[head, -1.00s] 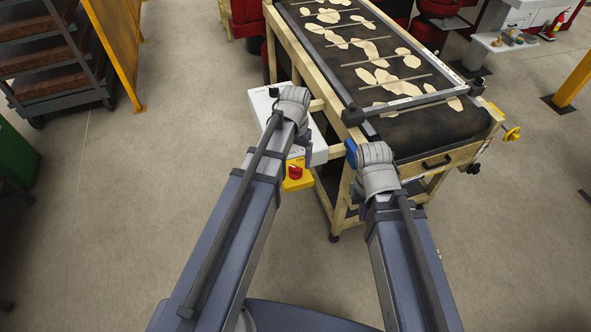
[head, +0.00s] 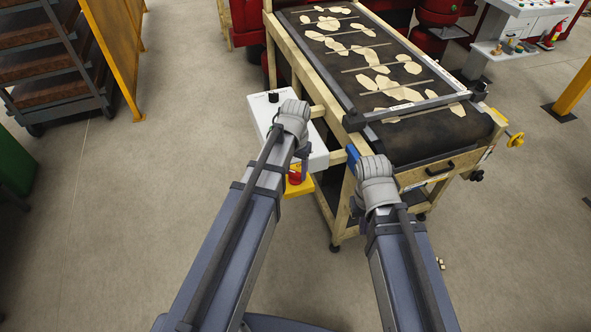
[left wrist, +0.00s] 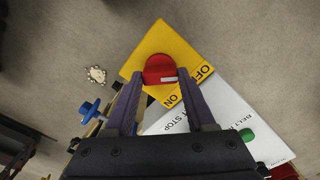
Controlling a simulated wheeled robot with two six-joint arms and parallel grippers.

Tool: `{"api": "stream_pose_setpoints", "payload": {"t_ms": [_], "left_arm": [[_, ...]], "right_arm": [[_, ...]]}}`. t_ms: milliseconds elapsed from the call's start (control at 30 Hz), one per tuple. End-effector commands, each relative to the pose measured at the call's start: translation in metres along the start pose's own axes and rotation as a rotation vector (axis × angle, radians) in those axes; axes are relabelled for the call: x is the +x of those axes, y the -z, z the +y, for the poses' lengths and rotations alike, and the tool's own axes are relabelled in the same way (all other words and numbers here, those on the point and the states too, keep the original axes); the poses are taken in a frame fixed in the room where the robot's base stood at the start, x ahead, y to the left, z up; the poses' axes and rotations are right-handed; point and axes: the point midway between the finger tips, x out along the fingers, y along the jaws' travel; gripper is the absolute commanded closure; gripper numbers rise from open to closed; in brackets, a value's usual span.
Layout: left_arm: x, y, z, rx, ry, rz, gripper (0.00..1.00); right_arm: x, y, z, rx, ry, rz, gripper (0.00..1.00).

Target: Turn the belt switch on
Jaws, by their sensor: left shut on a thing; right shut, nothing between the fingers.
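The belt switch is a red knob (left wrist: 159,69) on a yellow plate (left wrist: 150,45) marked OFF and ON. In the head view the red knob (head: 295,179) shows on the yellow box (head: 298,190), beside the white control box (head: 258,104). My left gripper (left wrist: 161,80) is shut on the red knob, one finger on each side of it. In the head view my left wrist covers most of this gripper. My right wrist shows in front of the conveyor's near left corner, but the fingers of my right gripper are hidden behind it.
The conveyor (head: 415,133) carries flat pale pieces. A blue part (head: 352,158) on its frame is close to my right wrist. The white box has a green button (left wrist: 246,135) and a black knob (head: 273,97).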

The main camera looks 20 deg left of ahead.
Motion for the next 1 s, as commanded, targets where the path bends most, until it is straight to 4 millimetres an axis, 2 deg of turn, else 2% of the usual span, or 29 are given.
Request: {"api": "stream_pose_setpoints", "payload": {"t_ms": [33,300,400,667,1000], "left_arm": [[0.0,0.0,-0.0001,0.0,0.0,0.0,0.61],[0.0,0.0,-0.0001,0.0,0.0,0.0,0.92],[0.0001,0.0,-0.0001,0.0,0.0,0.0,1.0],[0.0001,-0.0001,-0.0001,0.037,0.0,0.0,1.0],[0.0001,-0.0001,0.0,0.276,0.0,0.0,1.0]], "right_arm": [[0.0,0.0,0.0,0.0,0.0,0.0,1.0],[0.0,0.0,0.0,0.0,0.0,0.0,1.0],[0.0001,0.0,0.0,0.0,0.0,0.0,1.0],[0.0001,0.0,0.0,0.0,0.0,0.0,1.0],[0.0001,0.0,0.0,0.0,0.0,0.0,1.0]]}}
